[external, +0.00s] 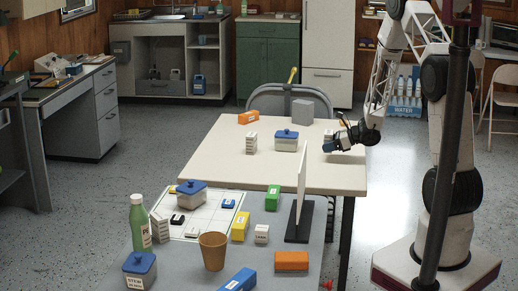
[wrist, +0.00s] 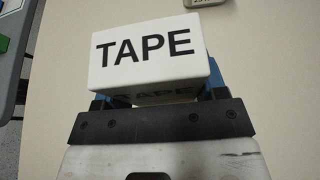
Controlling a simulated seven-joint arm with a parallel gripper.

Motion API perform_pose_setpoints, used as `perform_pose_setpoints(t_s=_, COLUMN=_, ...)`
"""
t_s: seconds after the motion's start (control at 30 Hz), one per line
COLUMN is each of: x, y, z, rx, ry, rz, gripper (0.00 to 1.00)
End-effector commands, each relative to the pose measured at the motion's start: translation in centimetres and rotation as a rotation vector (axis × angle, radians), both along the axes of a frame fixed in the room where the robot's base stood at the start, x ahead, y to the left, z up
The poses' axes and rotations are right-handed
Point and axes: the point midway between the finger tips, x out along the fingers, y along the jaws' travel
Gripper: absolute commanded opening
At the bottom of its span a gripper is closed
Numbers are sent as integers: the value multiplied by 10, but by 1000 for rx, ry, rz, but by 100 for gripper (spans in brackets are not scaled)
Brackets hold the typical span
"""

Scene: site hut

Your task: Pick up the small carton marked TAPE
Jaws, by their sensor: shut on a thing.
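The small white carton marked TAPE (wrist: 148,48) fills the middle of the wrist view, its black lettering facing the camera. My gripper (wrist: 160,92) is shut on it, with blue finger parts showing at both sides. In the external view my gripper (external: 335,142) is low over the right part of the beige table, and the carton (external: 328,136) shows small at its fingertips, partly hidden. I cannot tell whether the carton touches the table top or is just above it.
On the beige table (external: 225,160), a blue-lidded container (external: 286,141), a white stack (external: 251,143), an orange box (external: 248,117) and a grey block (external: 302,111) stand left of my gripper. The nearer grey table holds a dark-based upright panel (external: 301,190) and several boxes.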

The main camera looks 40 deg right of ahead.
Motion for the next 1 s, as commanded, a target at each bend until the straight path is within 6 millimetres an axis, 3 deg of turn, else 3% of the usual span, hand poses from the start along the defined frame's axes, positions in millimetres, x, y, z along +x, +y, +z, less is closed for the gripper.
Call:
perform_pose_setpoints(t_s=0.6, x=-110, y=22, z=9, rx=0, ry=1, rz=0, gripper=43)
perform_pose_setpoints(t_s=1.0, x=-151, y=30, z=13, rx=0, ry=0, rz=1, gripper=43)
